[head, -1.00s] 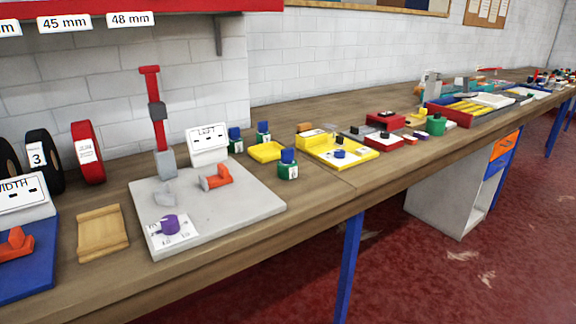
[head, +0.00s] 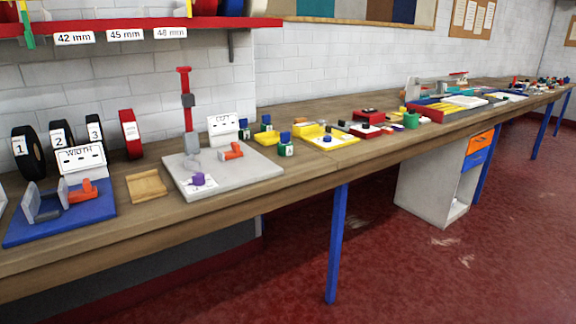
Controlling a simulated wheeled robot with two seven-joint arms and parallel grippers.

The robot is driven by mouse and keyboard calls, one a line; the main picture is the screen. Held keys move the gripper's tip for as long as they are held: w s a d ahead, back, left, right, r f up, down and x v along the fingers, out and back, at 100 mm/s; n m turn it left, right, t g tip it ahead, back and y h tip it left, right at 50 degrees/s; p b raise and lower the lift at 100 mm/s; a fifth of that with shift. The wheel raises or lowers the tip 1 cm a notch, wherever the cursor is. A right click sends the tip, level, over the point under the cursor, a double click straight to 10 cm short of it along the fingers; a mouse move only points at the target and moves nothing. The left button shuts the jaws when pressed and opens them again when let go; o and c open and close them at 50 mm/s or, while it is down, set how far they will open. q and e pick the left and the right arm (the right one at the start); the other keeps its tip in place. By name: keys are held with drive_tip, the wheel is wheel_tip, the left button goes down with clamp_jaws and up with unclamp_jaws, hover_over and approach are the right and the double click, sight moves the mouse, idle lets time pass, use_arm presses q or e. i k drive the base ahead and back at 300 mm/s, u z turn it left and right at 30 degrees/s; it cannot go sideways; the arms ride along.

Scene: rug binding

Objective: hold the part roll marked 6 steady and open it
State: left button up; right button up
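I cannot make out a roll marked 6. Black rolls marked 1 (head: 28,152), 2 (head: 61,138) and 3 (head: 96,137) stand on edge on the bench at the left, by the wall. A red roll (head: 130,134) with a white label stands to their right; its label is too small to read. Neither of my grippers is in view.
The long wooden bench (head: 300,165) runs to the far right. A blue board (head: 65,217) with a WIDTH sign, a wooden tray (head: 147,186) and a grey board (head: 225,179) stand on it. A red shelf (head: 200,24) hangs above. The red floor (head: 430,270) before the bench looks clear.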

sight(283, 150)
drive_tip(key=z, duration=1.25)
drive_tip(key=i, duration=1.05)
drive_tip(key=u, duration=0.4)
